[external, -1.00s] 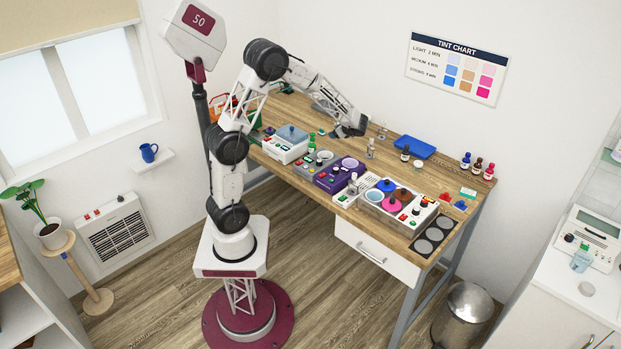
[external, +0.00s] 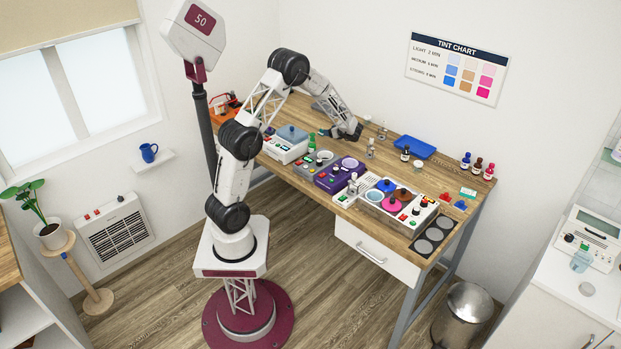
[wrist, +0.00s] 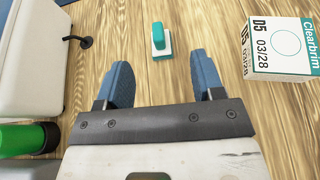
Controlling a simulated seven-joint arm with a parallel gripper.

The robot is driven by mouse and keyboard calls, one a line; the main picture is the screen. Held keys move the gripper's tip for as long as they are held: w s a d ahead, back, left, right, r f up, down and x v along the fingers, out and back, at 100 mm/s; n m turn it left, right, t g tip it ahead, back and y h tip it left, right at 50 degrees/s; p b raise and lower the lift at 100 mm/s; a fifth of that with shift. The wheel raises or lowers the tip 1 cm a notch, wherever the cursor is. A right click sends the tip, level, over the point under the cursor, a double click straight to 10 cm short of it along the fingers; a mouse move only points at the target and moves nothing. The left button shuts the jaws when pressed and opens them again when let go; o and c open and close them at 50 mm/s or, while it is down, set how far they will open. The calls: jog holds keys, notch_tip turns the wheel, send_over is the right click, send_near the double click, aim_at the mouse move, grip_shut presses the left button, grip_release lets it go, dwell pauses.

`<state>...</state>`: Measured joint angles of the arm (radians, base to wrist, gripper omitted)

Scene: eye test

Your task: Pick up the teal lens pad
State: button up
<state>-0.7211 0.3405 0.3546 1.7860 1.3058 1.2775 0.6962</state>
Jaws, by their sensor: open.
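The teal lens pad (wrist: 158,36) shows in the wrist view as a small teal block with a white base, lying on the wooden worktop. My gripper (wrist: 160,76) is open and empty, its two blue fingers apart. The pad lies beyond the fingertips, roughly in line with the gap between them, and nothing covers it. In the external view my gripper (external: 343,133) is low over the back half of the bench; the pad is too small there to make out surely.
In the wrist view a white Clearbrim box (wrist: 282,50) stands right of the pad. A white device (wrist: 35,55) with a black cable and a green bottle (wrist: 22,138) are at left. In the external view a purple device (external: 340,176) and a blue tray (external: 415,147) are nearby.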

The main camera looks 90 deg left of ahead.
jog(key=shift+x, duration=1.25)
jog(key=shift+a+f, duration=0.1)
jog(key=shift+x, duration=2.5)
jog(key=shift+s, duration=0.1)
jog(key=shift+c, duration=0.4)
jog(key=c, duration=0.9)
